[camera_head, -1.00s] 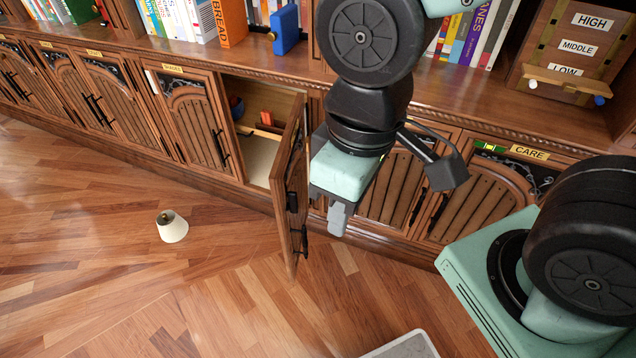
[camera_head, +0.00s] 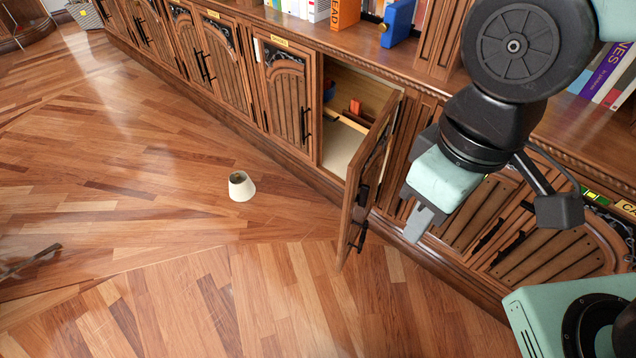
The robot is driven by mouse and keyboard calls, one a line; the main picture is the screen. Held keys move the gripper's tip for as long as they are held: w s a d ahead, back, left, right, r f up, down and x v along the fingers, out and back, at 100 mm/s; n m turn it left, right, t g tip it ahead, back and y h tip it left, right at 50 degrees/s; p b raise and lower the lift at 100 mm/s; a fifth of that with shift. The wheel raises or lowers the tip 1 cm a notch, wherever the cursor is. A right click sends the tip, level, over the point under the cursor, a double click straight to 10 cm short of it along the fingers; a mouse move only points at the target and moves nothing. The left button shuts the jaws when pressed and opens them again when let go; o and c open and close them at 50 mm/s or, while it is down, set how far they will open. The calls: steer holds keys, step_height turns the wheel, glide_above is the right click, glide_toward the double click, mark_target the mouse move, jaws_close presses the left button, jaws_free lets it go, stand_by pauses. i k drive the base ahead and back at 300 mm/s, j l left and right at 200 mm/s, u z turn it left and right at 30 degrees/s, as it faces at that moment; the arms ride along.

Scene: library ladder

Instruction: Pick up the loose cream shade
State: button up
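The cream shade (camera_head: 242,187) is a small tapered cup shape with a dark opening at its top. It lies loose on the wooden floor, in front of the cabinets and left of the open cabinet door. My gripper (camera_head: 418,226) hangs to the right of the open door, in front of the closed cabinet fronts, well apart from the shade. It points down, and its fingers look like one grey piece from this angle. I cannot see whether there is a gap between them. I see nothing hanging from it.
The open cabinet door (camera_head: 368,185) stands out into the room between my gripper and the shade. Inside the cabinet is a red-orange item (camera_head: 355,107). Wide bare floor surrounds the shade. A dark, thin object (camera_head: 32,260) lies at the left edge. A basket (camera_head: 86,14) stands far back.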

mark_target(241, 188)
steer(key=i+j+u, duration=0.15)
steer(key=i+j, duration=0.6)
steer(key=j, duration=0.25)
steer(key=i+j+u, duration=0.15)
steer(key=i+j, duration=0.65)
steer(key=j, duration=0.15)
